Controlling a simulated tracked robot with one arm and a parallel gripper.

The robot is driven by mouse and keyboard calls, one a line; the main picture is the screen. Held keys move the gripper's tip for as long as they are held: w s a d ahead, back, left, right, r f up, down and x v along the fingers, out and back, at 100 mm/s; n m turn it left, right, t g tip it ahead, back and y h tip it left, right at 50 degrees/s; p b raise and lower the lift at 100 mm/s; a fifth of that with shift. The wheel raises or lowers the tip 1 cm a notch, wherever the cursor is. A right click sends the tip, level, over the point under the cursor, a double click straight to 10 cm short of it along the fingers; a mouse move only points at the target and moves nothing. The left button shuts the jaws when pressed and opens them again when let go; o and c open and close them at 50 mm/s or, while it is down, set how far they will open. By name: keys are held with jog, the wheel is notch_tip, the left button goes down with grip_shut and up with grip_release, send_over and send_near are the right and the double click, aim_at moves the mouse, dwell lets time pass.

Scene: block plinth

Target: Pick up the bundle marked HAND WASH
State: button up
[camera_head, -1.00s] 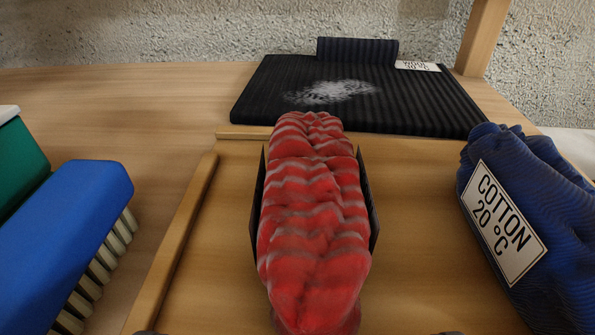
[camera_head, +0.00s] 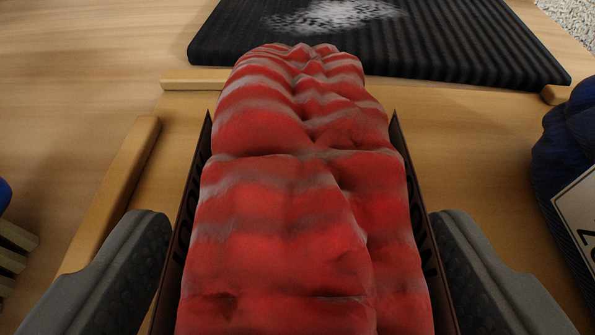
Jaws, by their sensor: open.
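A red bundle (camera_head: 295,190) with pale wavy stripes lies lengthwise in the middle of the view. Dark panels (camera_head: 197,190) stand along its left and right sides; any lettering on them is too steeply angled to read, so I cannot confirm HAND WASH. My gripper (camera_head: 300,265) is open, with one grey finger on each side of the bundle, outside the dark panels. Each finger appears very close to its panel; I cannot tell if they touch. The near end of the bundle is cut off by the bottom edge.
A wooden tray (camera_head: 460,140) with a raised left strip (camera_head: 125,180) lies under the bundle. A dark blue bundle (camera_head: 570,140) with a white label is at right.

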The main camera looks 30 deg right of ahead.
jog(key=c, duration=1.1)
